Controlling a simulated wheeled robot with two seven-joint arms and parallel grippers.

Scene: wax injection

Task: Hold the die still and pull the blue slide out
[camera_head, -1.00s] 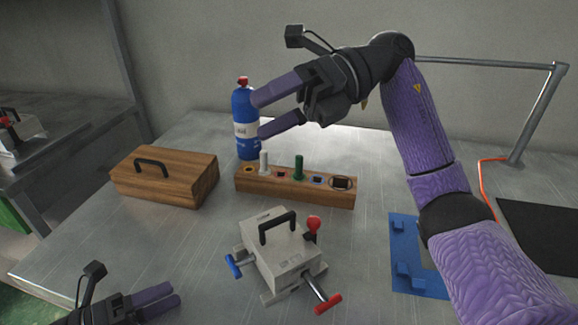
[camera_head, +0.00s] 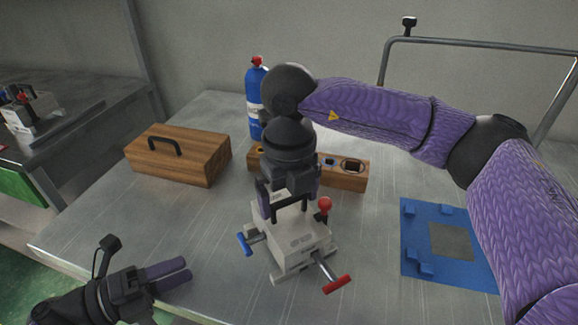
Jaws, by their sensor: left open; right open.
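The die (camera_head: 300,245) is a pale metal block on the table in the middle, with a black top handle now mostly hidden by my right gripper. Its blue slide (camera_head: 244,243) sticks out at the left on a short rod. A red T-handle (camera_head: 336,284) sticks out at the front right, and a red knob (camera_head: 324,204) stands at its back right. My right gripper (camera_head: 287,207) is open, pointing down over the die's handle, a finger on either side; contact cannot be told. My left gripper (camera_head: 188,270) is open and empty at the lower left, left of the blue slide.
A wooden box (camera_head: 180,153) with a black handle stands at the back left. A wooden holder (camera_head: 340,174) and a blue bottle (camera_head: 253,105) are behind the die. A blue fixture plate (camera_head: 415,240) lies at the right. The table left of the die is clear.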

